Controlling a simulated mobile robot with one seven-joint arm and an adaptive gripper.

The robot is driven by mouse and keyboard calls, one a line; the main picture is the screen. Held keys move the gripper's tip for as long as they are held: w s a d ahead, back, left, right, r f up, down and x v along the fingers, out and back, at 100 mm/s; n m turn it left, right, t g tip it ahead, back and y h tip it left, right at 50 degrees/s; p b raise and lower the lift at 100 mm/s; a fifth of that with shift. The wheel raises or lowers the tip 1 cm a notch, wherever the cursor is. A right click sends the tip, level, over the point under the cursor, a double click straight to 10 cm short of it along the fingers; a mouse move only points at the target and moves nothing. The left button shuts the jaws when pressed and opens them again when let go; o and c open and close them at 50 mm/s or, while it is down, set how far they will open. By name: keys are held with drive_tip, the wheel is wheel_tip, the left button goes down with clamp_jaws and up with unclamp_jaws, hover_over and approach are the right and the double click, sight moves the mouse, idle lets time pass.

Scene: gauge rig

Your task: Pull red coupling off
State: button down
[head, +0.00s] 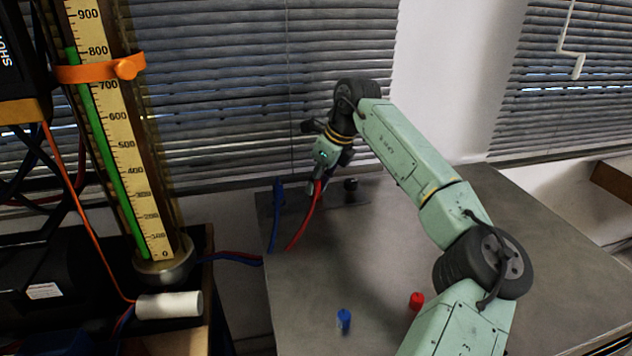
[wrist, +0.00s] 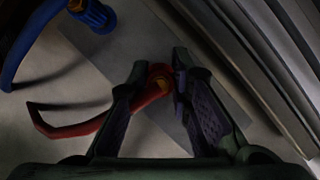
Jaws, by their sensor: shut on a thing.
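My gripper (head: 318,187) is at the back left of the grey table, pointing down, with its fingers shut on the red coupling (wrist: 158,78). In the wrist view, my gripper (wrist: 160,68) has a finger on each side of the coupling, where a brass-coloured part shows. The red hose (head: 303,222) runs from the coupling down to the table's left side. It curves left in the wrist view (wrist: 75,130). The fingers hide most of the coupling in the head view. I cannot tell whether it is still seated on a fitting.
A blue coupling and hose (head: 277,198) stand just left of my gripper. A small black fitting (head: 351,184) is just right. A blue cap (head: 343,320) and a red cap (head: 416,301) stand near the front. Window blinds (head: 240,90) rise close behind. The gauge column (head: 125,140) is left.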

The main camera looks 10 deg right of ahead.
drive_tip(key=shift+r, duration=0.2)
idle(0.5)
drive_tip(key=shift+r+p, duration=2.05)
drive_tip(key=shift+r, duration=0.45)
